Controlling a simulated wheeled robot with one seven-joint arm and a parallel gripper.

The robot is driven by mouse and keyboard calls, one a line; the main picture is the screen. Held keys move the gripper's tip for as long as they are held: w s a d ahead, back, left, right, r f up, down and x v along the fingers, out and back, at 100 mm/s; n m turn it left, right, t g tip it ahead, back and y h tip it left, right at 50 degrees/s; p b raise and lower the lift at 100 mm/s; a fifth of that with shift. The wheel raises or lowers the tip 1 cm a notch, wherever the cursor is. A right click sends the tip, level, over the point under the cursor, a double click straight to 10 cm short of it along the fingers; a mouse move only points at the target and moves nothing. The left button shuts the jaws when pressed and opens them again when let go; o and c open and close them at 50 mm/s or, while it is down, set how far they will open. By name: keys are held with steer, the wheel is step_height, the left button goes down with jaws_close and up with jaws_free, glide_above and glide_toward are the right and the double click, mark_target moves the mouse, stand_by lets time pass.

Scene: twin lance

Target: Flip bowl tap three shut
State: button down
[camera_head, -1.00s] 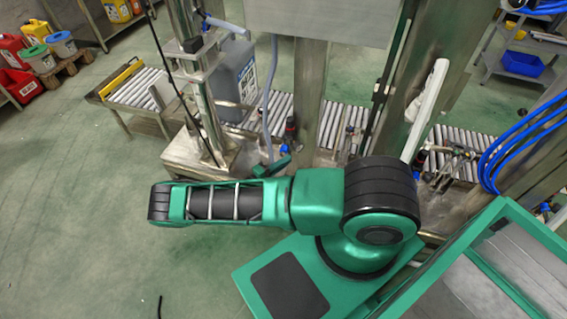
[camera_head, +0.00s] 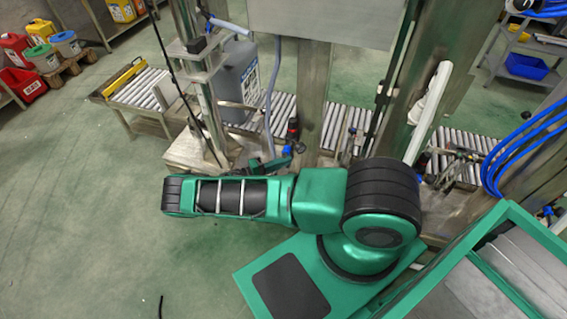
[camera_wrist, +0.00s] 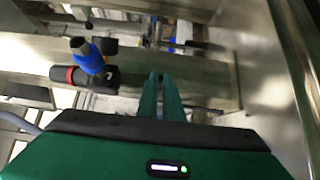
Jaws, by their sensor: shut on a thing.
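My gripper (camera_wrist: 161,78) points ahead in the wrist view, its two green fingers close together on something thin at their tips. I cannot make out what that part is. Left of the fingers is a fitting (camera_wrist: 88,65) with a black body, a red band and a blue end, apart from the fingers. In the head view my gripper (camera_head: 280,161) is small, partly hidden behind my forearm, beside the steel stand. A black fitting with a red top (camera_head: 292,129) stands just above it. I cannot tell which fitting is bowl tap three; no lever shows clearly.
A roller conveyor (camera_head: 335,128) runs behind steel posts. A large grey canister (camera_head: 238,80) stands on it at left. A grey hose (camera_head: 271,85) hangs beside the canister. Blue hoses (camera_head: 525,150) loop at right. The green floor at left (camera_head: 90,220) is mostly clear.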

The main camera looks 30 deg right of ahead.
steer(key=c, duration=2.2)
jaws_free()
steer(key=shift+w+r, duration=0.1)
steer(key=shift+r, duration=0.05)
steer(key=w+a, duration=0.1)
steer(key=a, duration=0.9)
steer(key=shift+w+a, duration=0.2)
steer(key=shift+a, duration=0.15)
